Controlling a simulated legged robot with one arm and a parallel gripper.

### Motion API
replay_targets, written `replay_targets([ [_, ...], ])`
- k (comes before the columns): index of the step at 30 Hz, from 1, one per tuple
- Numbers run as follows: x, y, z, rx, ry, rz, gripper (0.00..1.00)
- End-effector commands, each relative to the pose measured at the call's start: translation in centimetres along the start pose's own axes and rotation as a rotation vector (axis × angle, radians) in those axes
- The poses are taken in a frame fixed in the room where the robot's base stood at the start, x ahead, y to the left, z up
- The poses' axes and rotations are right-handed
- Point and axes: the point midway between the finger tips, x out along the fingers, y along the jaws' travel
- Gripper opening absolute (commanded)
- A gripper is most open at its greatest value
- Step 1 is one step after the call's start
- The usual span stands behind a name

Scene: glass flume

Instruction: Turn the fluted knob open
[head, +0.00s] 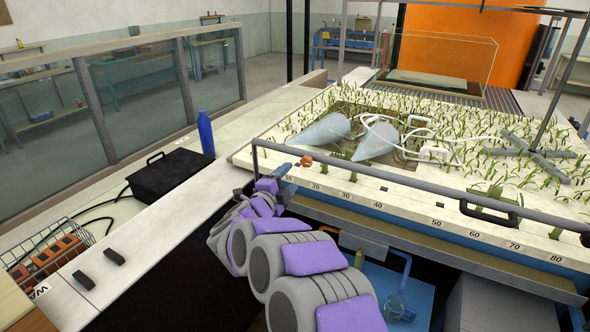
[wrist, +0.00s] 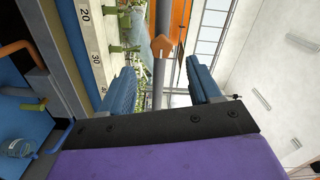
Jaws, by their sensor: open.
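In the wrist view the knob (wrist: 168,47) shows as an angular orange piece against the grey rail, ahead of the gap between the fingers. Its flutes are too small to make out. My gripper (head: 283,171) is just left of the knob in the head view. In the wrist view my gripper (wrist: 161,75) has its two blue fingers spread with nothing between them. The fingers appear apart from the knob.
The grey rail (head: 400,182) runs along the bed's numbered edge (head: 410,205). A blue bottle (head: 206,134) and black case (head: 169,174) stand on the left ledge. A wire basket (head: 48,257) holds orange-brown blocks. A clear jug (head: 396,306) is below the bed.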

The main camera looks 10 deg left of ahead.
Motion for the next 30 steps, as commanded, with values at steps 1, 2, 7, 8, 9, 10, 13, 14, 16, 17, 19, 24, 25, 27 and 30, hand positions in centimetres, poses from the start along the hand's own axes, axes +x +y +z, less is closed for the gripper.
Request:
replay_targets([
  [1, -1.3, -0.3, 0.1, 0.001, -0.006, 0.001, 0.63],
  [2, -2.0, -0.3, 0.2, 0.001, -0.007, 0.002, 0.63],
  [7, -5.2, -0.2, 0.2, 0.001, -0.006, 0.001, 0.63],
  [8, -5.7, -0.2, 0.2, 0.001, -0.006, 0.001, 0.63],
  [9, -6.2, -0.1, 0.2, 0.0, -0.005, 0.001, 0.63],
  [10, -6.6, -0.1, 0.2, 0.0, -0.005, 0.001, 0.63],
  [13, -7.5, 0.0, 0.2, 0.0, -0.002, 0.001, 0.63],
  [14, -7.7, 0.0, 0.2, 0.0, -0.002, 0.001, 0.63],
  [16, -7.9, 0.1, 0.2, 0.0, -0.002, 0.001, 0.63],
  [17, -8.0, 0.1, 0.2, 0.0, -0.002, 0.001, 0.63],
  [19, -8.0, 0.1, 0.1, 0.0, -0.002, 0.001, 0.63],
  [24, -8.0, 0.1, 0.1, 0.001, -0.001, 0.001, 0.63],
  [25, -8.0, 0.1, 0.1, 0.001, -0.001, 0.001, 0.63],
  [27, -7.9, -0.1, 0.1, 0.001, -0.008, 0.002, 0.63],
  [30, -7.5, -0.7, 0.4, 0.0, -0.058, 0.012, 0.63],
])
